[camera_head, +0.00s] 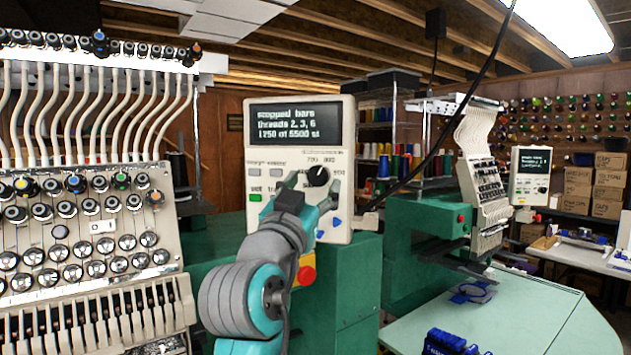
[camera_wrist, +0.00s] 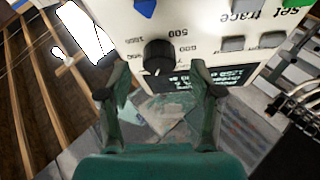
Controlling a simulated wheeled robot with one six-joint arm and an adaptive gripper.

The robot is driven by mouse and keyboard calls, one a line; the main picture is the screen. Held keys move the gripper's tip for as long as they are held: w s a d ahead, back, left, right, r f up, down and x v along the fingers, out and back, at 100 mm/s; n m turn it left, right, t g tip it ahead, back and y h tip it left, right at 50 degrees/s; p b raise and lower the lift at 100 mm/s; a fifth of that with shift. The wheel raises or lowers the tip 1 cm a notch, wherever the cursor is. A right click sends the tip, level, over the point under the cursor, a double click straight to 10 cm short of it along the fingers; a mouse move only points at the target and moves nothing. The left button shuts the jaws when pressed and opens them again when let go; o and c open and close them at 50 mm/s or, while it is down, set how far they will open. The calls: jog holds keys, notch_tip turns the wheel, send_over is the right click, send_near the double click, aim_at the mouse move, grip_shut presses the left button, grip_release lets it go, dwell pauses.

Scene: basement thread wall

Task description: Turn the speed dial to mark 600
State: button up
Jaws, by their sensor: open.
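The speed dial (camera_head: 318,176) is a round black knob on the cream control panel (camera_head: 340,135), with printed numbers around it; 700 and 800 read above it. In the wrist view the dial (camera_wrist: 158,56) appears turned over, with 500 and 600 beside it. A pale pointer line shows on the knob, but I cannot tell exactly which mark it faces. My gripper (camera_head: 309,193) is in front of the panel, just below and left of the dial. In the wrist view my gripper (camera_wrist: 154,80) is open, its two fingers on either side of the dial and apart from it.
The panel's screen (camera_head: 294,122) shows text about stopped bars and threads. Small buttons (camera_head: 264,185) lie left of the dial and blue arrow buttons below it. A red knob (camera_head: 306,275) sits under the panel. A multi-needle head (camera_head: 85,230) stands at left; a green table (camera_head: 500,310) at right.

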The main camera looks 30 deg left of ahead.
aim_at(319, 176)
jog(key=shift+x, duration=1.1)
jog(key=c, duration=1.1)
jog(key=shift+c, duration=0.2)
jog(key=shift+d+n, duration=0.1)
jog(key=shift+n, duration=0.3)
